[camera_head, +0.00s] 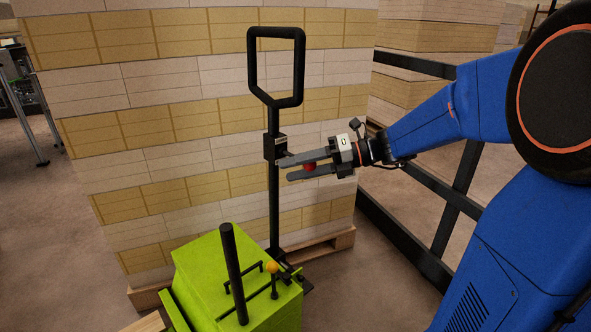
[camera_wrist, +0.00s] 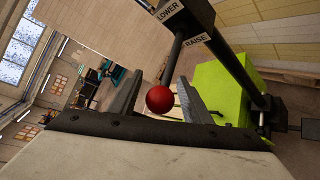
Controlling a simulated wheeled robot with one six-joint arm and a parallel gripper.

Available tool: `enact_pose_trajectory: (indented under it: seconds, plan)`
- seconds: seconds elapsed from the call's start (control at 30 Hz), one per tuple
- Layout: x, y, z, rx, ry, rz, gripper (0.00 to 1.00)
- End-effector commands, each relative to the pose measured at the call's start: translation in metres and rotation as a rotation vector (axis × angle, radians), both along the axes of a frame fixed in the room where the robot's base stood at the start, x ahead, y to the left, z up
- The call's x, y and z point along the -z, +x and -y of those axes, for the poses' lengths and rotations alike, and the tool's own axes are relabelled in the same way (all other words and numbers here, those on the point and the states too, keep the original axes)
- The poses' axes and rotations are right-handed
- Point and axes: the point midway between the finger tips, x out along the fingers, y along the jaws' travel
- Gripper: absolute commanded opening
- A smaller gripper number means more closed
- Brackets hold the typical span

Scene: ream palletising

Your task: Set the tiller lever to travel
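The black tiller (camera_head: 273,205) stands upright from the lime-green truck body (camera_head: 225,275) and ends in a loop handle (camera_head: 277,32). A dark control box (camera_head: 275,148) sits midway on it. In the wrist view, a short black lever (camera_wrist: 175,50) with a red ball knob (camera_wrist: 159,99) comes from the box. Labels LOWER (camera_wrist: 168,11) and RAISE (camera_wrist: 196,40) show; no travel label is readable. My gripper (camera_head: 286,169) is open, its fingers on either side of the red knob (camera_head: 310,167). Gaps seem to show beside the knob; contact is unclear.
A tall stack of white and yellow reams (camera_head: 190,120) on a wooden pallet (camera_head: 330,243) stands close behind the tiller. A black rail fence (camera_head: 455,195) runs at the right. A black post (camera_head: 233,272) and a yellow knob (camera_head: 272,267) rise from the truck.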

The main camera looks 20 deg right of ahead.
Motion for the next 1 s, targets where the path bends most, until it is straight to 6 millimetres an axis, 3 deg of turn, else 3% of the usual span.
enact_pose_trajectory:
  seconds: [0.37,1.0]
  plan:
    - [-0.002,-0.002,0.01,0.003,-0.001,0.0,0.44]
    - [-0.027,-0.028,0.094,0.003,-0.001,0.001,0.44]
